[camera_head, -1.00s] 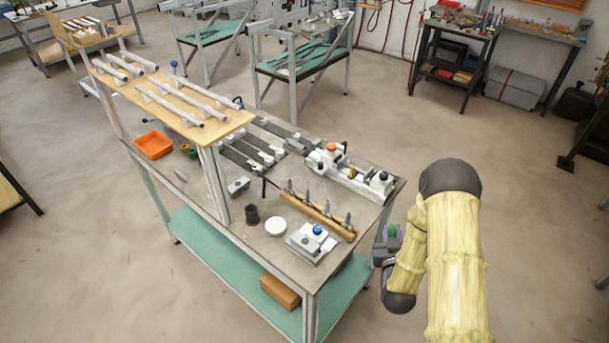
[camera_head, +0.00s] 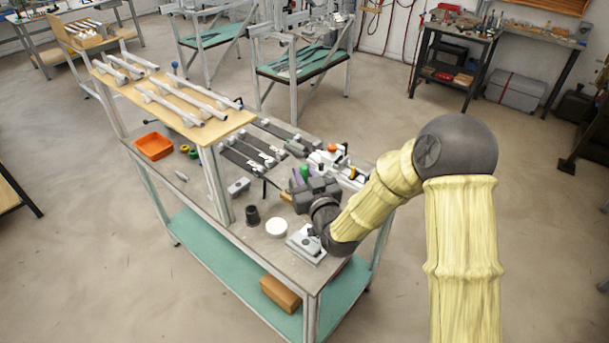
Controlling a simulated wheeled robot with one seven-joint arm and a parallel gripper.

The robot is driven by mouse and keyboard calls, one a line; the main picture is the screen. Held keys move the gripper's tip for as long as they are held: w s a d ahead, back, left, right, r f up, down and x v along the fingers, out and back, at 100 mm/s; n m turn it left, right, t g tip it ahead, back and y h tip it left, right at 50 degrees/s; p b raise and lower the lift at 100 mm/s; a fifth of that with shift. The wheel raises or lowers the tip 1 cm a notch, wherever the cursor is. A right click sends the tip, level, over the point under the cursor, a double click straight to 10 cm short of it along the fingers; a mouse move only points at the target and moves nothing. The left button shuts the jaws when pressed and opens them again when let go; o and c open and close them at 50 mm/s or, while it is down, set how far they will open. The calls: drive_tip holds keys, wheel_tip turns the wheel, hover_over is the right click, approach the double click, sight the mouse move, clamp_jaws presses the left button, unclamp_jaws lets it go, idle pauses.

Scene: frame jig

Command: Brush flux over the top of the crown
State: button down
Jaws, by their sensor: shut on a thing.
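My gripper (camera_head: 310,186) is over the right part of the metal bench, just in front of the white fixture with an orange knob (camera_head: 332,149). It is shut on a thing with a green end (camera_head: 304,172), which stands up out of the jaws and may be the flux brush. Its lower end is hidden. I cannot make out the crown; my gripper and arm cover part of the fixture and most of the wooden rack (camera_head: 286,197). A white round tub (camera_head: 276,228) and a dark cup (camera_head: 252,215) stand on the bench front.
A small block fixture (camera_head: 306,246) sits at the front corner under my arm. A raised wooden shelf with tubes (camera_head: 170,95) stands at the left. The floor right of the bench is clear.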

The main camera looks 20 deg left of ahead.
drive_tip(key=shift+f, duration=0.15)
drive_tip(key=shift+f+b, duration=0.8)
drive_tip(key=shift+f, duration=0.75)
drive_tip(key=shift+a+f+b, duration=0.1)
drive_tip(key=shift+f+b, duration=0.25)
drive_tip(key=shift+f, duration=0.55)
drive_tip(key=shift+s+r, duration=0.1)
drive_tip(key=shift+s, duration=0.05)
